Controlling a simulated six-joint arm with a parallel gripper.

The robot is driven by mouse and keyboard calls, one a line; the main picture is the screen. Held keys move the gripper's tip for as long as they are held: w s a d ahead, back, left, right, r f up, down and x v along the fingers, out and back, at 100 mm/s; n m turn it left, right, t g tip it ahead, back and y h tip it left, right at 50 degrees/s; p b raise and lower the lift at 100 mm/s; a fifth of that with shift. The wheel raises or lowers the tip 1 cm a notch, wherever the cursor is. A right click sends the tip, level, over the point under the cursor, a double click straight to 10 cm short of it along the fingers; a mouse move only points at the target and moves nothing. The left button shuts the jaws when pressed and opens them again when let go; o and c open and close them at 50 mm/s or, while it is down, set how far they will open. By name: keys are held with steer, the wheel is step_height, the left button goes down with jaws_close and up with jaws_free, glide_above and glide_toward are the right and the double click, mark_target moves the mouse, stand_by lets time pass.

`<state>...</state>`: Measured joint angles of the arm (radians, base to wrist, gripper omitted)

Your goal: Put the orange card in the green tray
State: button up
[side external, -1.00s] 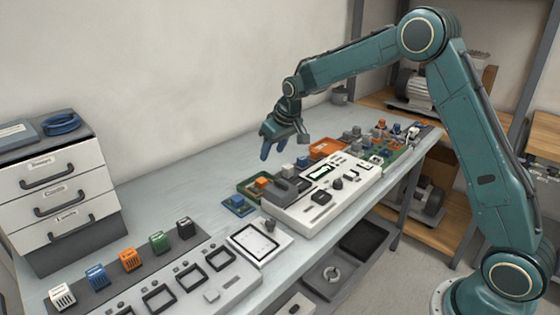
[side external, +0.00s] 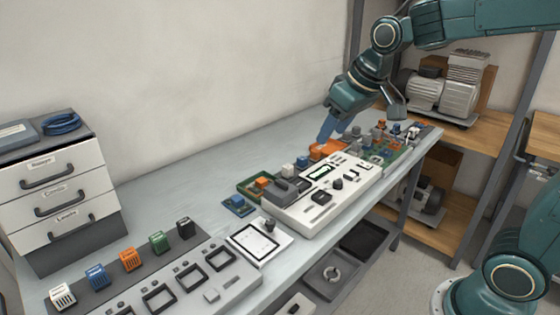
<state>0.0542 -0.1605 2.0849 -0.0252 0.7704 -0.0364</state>
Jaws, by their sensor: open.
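A green tray (side external: 242,187) lies on the bench left of the white device, with a small orange block (side external: 262,182) in it. An upright orange card-like module (side external: 130,259) stands in the front-left row between a blue and a green one. I cannot tell which orange piece is the card. My gripper (side external: 360,128) is open over the far part of the bench, beside and above an orange tray (side external: 326,149). Its blue finger partly hides that tray. I see nothing held; contact with the tray is unclear.
A white device (side external: 318,205) fills the middle of the bench. Small parts crowd a green board (side external: 395,147) at the far right. A drawer cabinet (side external: 63,195) stands at left. The back strip of bench along the wall is clear.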

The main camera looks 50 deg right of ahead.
steer(key=s+a+f, duration=0.1)
steer(key=s+f, duration=0.1)
steer(key=s, duration=1.6)
steer(key=shift+a, duration=0.2)
stand_by(0.3)
